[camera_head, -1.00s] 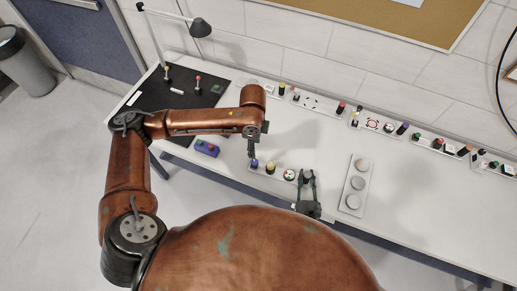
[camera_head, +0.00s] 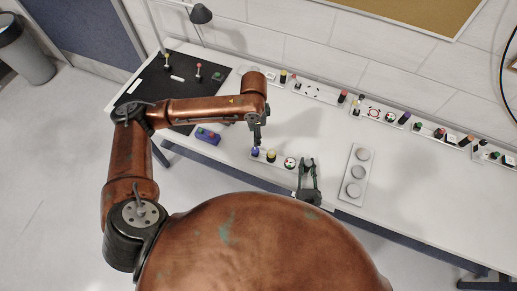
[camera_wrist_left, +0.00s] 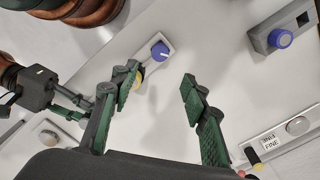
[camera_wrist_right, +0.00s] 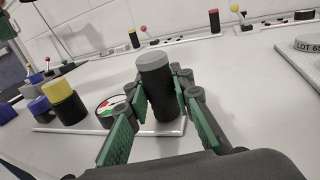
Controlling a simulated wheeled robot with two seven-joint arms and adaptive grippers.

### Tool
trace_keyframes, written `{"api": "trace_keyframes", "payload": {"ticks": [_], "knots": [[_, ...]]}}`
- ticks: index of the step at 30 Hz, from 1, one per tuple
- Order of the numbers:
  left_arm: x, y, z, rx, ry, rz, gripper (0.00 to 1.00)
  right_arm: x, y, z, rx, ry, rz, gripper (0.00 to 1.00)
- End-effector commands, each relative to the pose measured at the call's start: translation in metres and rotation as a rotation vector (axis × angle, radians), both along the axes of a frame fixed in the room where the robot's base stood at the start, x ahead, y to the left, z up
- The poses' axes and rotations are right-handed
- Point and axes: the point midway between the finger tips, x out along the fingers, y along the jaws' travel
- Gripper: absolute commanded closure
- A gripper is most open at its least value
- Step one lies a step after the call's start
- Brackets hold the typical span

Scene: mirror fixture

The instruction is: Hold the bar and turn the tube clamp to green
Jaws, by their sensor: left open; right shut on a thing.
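A white plate (camera_head: 263,158) on the table carries a blue knob (camera_head: 255,152), a yellow-topped black knob (camera_head: 271,155) and a round red, green and white dial (camera_head: 290,162). My right gripper (camera_head: 308,164) is shut on an upright black cylinder with a grey top (camera_wrist_right: 156,82) beside the dial. My left gripper (camera_wrist_left: 160,75) is open, tips close to the blue knob (camera_wrist_left: 160,50), which has a white line. The yellow knob (camera_wrist_left: 138,75) is partly hidden by a left finger. I cannot tell which part is named the tube clamp.
A grey plate with round discs (camera_head: 357,173) lies to the right. Several small fixtures (camera_head: 318,91) line the wall. A black mat (camera_head: 180,90) and a lamp (camera_head: 200,14) are at the back left.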

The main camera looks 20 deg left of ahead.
Motion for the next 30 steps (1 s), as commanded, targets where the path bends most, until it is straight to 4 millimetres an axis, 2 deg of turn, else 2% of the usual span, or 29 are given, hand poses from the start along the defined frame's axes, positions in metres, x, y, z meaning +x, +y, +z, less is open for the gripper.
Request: {"api": "trace_keyframes", "payload": {"ticks": [3,8,11,21,25,30], "knots": [[0.0,0.0,0.0,-0.001,0.0,0.102,0.58,0.0,0.0,0.0,0.0,0.0,0.0,1.0],[-0.001,0.0,-0.009,0.0,0.002,0.149,0.58,0.0,0.0,0.0,0.0,0.0,0.0,1.0],[-0.001,0.001,-0.024,0.001,0.003,0.15,0.58,0.0,0.0,0.0,0.0,0.0,-0.001,1.0],[-0.001,0.0,-0.089,0.001,0.003,0.148,0.58,0.0,0.0,0.0,0.0,0.0,-0.001,1.0],[-0.001,0.0,-0.107,0.0,0.002,0.146,0.58,0.0,0.0,0.0,0.0,0.0,0.0,1.0],[0.0,0.0,-0.118,0.001,-0.001,0.146,0.58,0.0,0.0,0.0,0.0,0.0,0.0,1.0]]}}
